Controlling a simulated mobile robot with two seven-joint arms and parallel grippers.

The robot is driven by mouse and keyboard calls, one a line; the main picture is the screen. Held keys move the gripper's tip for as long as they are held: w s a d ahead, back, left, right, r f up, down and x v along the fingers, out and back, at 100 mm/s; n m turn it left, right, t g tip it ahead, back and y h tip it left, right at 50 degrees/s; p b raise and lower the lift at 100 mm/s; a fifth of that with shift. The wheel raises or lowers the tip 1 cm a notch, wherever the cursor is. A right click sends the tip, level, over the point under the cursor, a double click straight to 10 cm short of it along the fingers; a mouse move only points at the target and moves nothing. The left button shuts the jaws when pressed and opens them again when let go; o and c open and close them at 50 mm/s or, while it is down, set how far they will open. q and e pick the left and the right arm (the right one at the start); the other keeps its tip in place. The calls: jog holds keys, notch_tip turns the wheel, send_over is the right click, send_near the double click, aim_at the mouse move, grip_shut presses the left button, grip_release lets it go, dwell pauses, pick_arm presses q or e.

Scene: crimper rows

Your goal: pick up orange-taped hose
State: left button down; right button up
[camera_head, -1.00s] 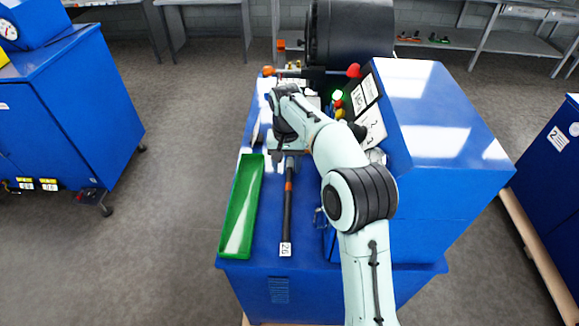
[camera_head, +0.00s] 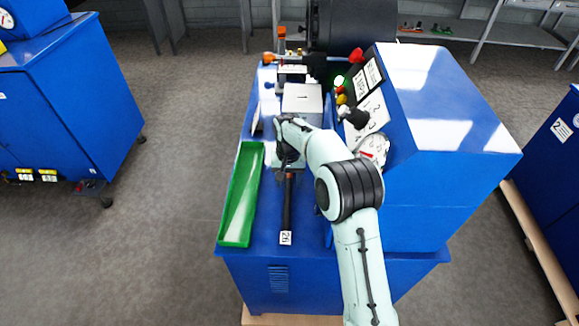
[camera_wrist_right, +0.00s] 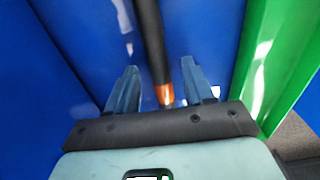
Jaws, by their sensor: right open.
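The hose (camera_head: 287,212) is a black rod lying lengthwise on the blue bench, with a white tag marked 26 at its near end. Its orange tape band (camera_head: 290,177) shows just below my right gripper (camera_head: 288,165). In the right wrist view the hose (camera_wrist_right: 150,40) runs down between the two fingers of the open right gripper (camera_wrist_right: 158,92), and the orange tape (camera_wrist_right: 164,93) is close to the fingertips. The fingers are apart with nothing clamped. The far end of the hose is hidden under the gripper. My left gripper is not in view.
A green tray (camera_head: 239,200) lies left of the hose, also at the right in the wrist view (camera_wrist_right: 268,60). A blue machine housing (camera_head: 430,130) with a gauge and knobs stands to the right. A grey block (camera_head: 302,98) sits beyond the gripper.

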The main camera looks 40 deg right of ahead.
jog(key=shift+f, duration=0.25)
grip_shut()
jog(key=shift+r, duration=0.1)
